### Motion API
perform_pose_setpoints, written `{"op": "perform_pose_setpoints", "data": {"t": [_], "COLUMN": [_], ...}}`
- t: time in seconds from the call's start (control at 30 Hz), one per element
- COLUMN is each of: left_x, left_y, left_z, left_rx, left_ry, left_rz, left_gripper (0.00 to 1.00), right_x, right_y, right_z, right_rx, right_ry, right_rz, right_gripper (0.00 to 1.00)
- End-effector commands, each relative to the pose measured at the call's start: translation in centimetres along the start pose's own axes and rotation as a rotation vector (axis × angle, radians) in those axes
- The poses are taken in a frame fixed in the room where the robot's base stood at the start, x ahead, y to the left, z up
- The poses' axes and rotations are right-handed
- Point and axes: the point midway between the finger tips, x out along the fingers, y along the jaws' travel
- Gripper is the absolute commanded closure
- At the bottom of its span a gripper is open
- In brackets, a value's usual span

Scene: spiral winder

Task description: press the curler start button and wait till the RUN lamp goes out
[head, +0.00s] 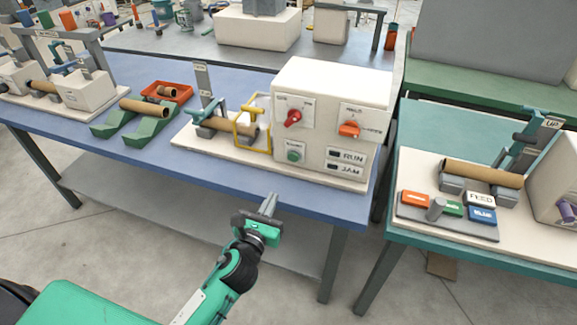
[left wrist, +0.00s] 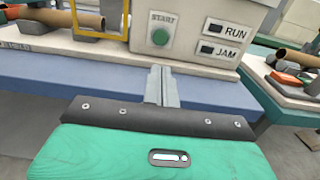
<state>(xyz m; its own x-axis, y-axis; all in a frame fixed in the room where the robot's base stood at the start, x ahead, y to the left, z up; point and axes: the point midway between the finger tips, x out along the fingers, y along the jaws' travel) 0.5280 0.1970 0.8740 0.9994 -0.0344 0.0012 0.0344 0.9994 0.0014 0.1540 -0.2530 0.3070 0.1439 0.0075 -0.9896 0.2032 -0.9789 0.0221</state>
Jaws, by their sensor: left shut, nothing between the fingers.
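The curler is a cream box (head: 335,90) on a base plate at the right end of the blue table. Its green start button (head: 294,156) is low on the front face, and it also shows in the left wrist view (left wrist: 160,37). The RUN lamp (head: 334,153) and the JAM lamp (head: 332,166) are to its right; both look dark. A red knob (head: 292,118) and an orange switch (head: 349,129) sit above. My left gripper (head: 270,202) is shut and empty, in front of the table edge, below and apart from the button. My right gripper is not in view.
A yellow frame (head: 240,124) stands left of the button, beside a brown tube (head: 228,127). A green cradle (head: 153,130) and red tray (head: 180,92) are farther left. A teal table (head: 388,219) with another station stands at the right. The blue table's front strip is clear.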

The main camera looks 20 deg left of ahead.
Motion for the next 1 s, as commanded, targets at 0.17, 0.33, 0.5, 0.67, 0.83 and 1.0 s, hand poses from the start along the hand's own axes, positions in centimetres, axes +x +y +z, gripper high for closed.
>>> {"op": "perform_pose_setpoints", "data": {"t": [0.17, 0.33, 0.5, 0.67, 0.83, 1.0], "left_x": [2.1, 5.2, 8.4, 11.0, 12.9, 13.6], "left_y": [0.0, 0.0, 0.0, 0.0, 0.0, 0.0], "left_z": [0.2, 0.2, 0.2, 0.1, 0.1, 0.0], "left_rx": [-0.001, -0.001, -0.003, -0.004, -0.003, -0.002], "left_ry": [-0.002, -0.001, -0.001, 0.0, 0.001, 0.001], "left_rz": [0.001, 0.002, 0.002, 0.001, 0.0, 0.0], "left_gripper": [1.0, 1.0, 1.0, 1.0, 1.0, 1.0], "right_x": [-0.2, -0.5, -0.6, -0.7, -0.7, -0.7], "right_y": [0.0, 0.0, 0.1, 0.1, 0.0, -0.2], "right_z": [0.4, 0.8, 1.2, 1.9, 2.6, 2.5], "right_rx": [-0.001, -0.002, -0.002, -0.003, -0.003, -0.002], "right_ry": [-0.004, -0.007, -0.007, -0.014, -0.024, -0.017], "right_rz": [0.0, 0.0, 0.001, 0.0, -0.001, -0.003], "right_gripper": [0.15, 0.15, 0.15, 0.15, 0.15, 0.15]}}
